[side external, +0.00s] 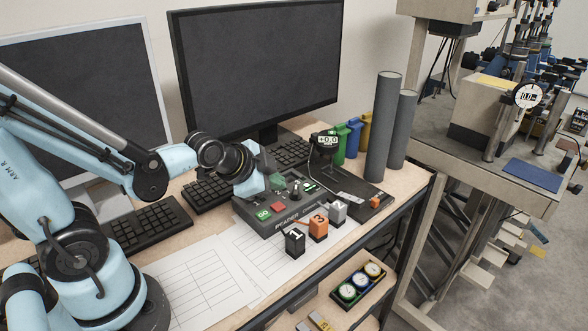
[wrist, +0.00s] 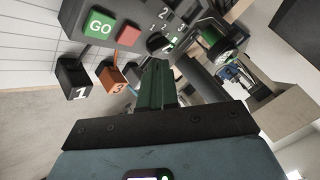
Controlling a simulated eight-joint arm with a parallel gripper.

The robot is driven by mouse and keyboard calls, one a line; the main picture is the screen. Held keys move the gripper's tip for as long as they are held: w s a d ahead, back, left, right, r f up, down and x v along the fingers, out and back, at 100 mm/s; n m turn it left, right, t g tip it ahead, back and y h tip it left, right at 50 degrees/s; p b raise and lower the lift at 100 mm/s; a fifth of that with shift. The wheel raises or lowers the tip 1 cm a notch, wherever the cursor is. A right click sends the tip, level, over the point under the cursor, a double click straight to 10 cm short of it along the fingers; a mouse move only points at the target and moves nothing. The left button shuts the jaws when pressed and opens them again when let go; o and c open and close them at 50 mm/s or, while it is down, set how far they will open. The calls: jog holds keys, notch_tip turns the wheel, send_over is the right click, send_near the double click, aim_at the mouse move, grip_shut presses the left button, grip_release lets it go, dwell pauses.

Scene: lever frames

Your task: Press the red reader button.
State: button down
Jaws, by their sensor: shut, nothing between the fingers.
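The red button (side external: 278,207) is a small square on the top of the dark grey reader box (side external: 291,224), just right of the green GO button (side external: 263,214). In the wrist view the red button (wrist: 127,34) shows beside the GO button (wrist: 100,27), clear of my fingers. My gripper (side external: 272,174) is over the back left part of the reader, behind the red button and apart from it. In the wrist view my gripper (wrist: 156,66) has its dark green fingers together with nothing between them.
Black block 1 (side external: 295,242), orange block 3 (side external: 318,229) and a grey block (side external: 337,212) stand along the reader's front. A gauge (side external: 325,143) stands behind right. Two tall grey cylinders (side external: 382,128) rise farther right. Keyboards and a monitor (side external: 257,65) lie behind.

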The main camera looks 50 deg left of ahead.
aim_at(275, 208)
jog(key=shift+f, duration=1.45)
jog(key=shift+f, duration=0.15)
dwell(1.1)
jog(key=shift+f, duration=0.25)
jog(key=shift+f, duration=0.35)
dwell(0.6)
jog(key=shift+r, duration=0.8)
jog(key=shift+r, duration=2.5)
